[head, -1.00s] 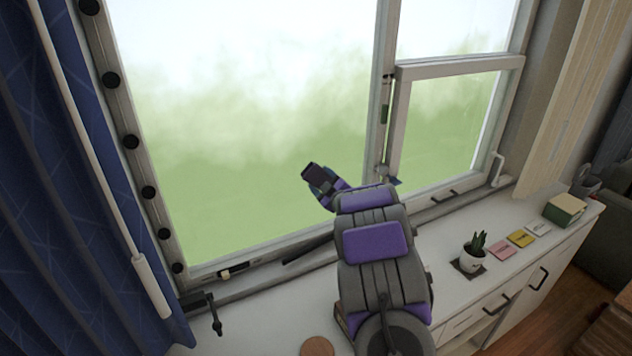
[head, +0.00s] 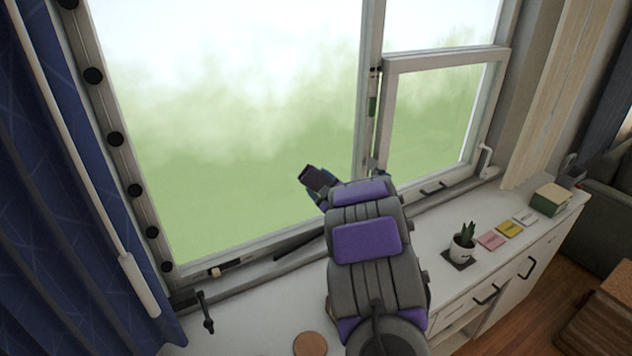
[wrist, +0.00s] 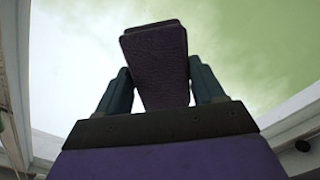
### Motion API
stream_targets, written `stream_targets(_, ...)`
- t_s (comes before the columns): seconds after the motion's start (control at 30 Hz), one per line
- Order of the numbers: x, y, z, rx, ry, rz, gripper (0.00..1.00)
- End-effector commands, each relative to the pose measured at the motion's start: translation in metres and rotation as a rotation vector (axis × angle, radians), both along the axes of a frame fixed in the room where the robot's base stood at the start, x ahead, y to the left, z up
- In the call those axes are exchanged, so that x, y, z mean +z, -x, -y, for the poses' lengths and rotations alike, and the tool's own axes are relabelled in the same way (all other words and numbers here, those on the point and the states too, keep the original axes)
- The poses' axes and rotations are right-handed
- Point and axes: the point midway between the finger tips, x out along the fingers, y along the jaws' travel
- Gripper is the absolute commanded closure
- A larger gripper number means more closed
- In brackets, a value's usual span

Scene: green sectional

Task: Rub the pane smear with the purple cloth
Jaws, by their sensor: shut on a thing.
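The purple cloth (wrist: 158,70) is a dark purple folded pad held between my gripper's two fingers in the wrist view. It also shows as a small dark block (head: 312,177) in the head view. My gripper (head: 322,190) is shut on it, in front of the lower part of the large window pane (head: 240,130); I cannot tell whether the cloth touches the glass. The gripper's fingers also show in the wrist view (wrist: 160,88). No distinct smear can be told from the hazy white and green seen through the pane.
A white sill cabinet (head: 250,320) runs below the window, with a round brown disc (head: 310,344), a potted cactus (head: 463,243), coloured notes (head: 507,230) and a green box (head: 550,199). A blue curtain (head: 60,200) hangs left. A smaller sash (head: 435,110) stands right.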

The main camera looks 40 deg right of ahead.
Motion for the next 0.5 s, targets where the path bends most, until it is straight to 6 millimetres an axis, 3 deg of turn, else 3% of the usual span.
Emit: stream_targets(0.5,0.0000,0.0106,-0.0023,-0.001,0.001,-0.001,0.65)
